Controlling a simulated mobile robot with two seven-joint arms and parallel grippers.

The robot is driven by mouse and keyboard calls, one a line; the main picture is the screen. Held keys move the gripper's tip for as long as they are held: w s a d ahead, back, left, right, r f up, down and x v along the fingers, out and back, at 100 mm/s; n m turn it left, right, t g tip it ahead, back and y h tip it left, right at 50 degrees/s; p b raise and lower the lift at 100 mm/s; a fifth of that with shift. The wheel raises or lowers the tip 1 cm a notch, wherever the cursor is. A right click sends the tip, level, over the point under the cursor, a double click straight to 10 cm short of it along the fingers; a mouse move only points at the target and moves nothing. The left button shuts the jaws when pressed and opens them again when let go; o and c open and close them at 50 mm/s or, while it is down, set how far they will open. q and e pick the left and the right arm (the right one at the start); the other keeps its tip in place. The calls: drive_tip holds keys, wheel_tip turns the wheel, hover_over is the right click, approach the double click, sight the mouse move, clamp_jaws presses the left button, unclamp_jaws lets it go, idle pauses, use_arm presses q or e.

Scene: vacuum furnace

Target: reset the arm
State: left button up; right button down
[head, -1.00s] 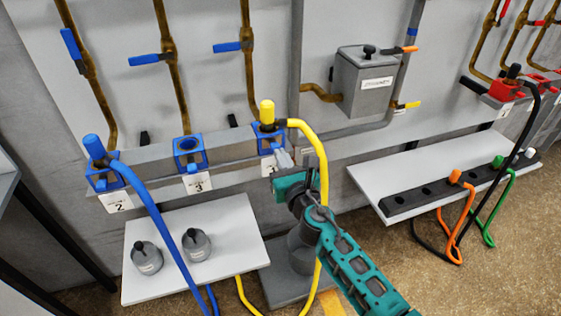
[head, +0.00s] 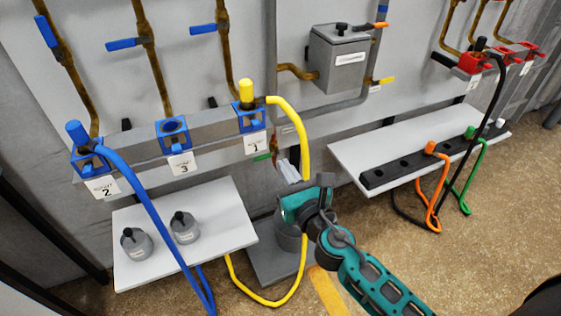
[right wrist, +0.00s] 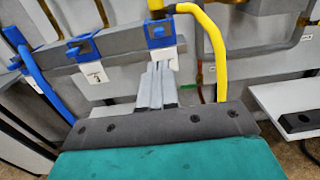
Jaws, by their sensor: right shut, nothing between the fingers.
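My right gripper (head: 288,171) is at the middle of the head view, below and to the right of the blue socket labelled 1 (head: 249,117). Its grey fingers are together with nothing between them. In the right wrist view the shut fingers (right wrist: 157,85) point toward the wall, below the blue socket with the yellow hose (right wrist: 212,40). The yellow hose (head: 303,140) hangs from socket 1 and passes close to the gripper; I cannot tell whether they touch. My left gripper is not in view.
A blue hose (head: 137,200) is in socket 2. Socket 3 (head: 173,131) is empty. Two grey capped pieces stand on the left shelf (head: 222,205). The right shelf (head: 350,158) holds a black rack (head: 392,172) with orange (head: 443,188) and green (head: 477,175) hoses.

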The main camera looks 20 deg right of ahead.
drive_tip(key=shift+s+f, duration=0.1)
drive_tip(key=shift+s, duration=0.1)
idle(0.4)
drive_tip(key=s+f+m+g, duration=0.2)
drive_tip(key=s+f+m, duration=0.3)
drive_tip(key=m, duration=0.6)
drive_tip(key=s+f+m+g+y, duration=0.1)
drive_tip(key=s+f+m, duration=0.4)
drive_tip(key=m, duration=0.6)
drive_tip(key=s+a+f+m+g, duration=0.1)
drive_tip(key=s+f+m+g, duration=0.3)
drive_tip(key=m, duration=0.7)
drive_tip(key=shift+s+f+m, duration=0.4)
drive_tip(key=shift+s, duration=0.5)
drive_tip(key=shift+s, duration=0.1)
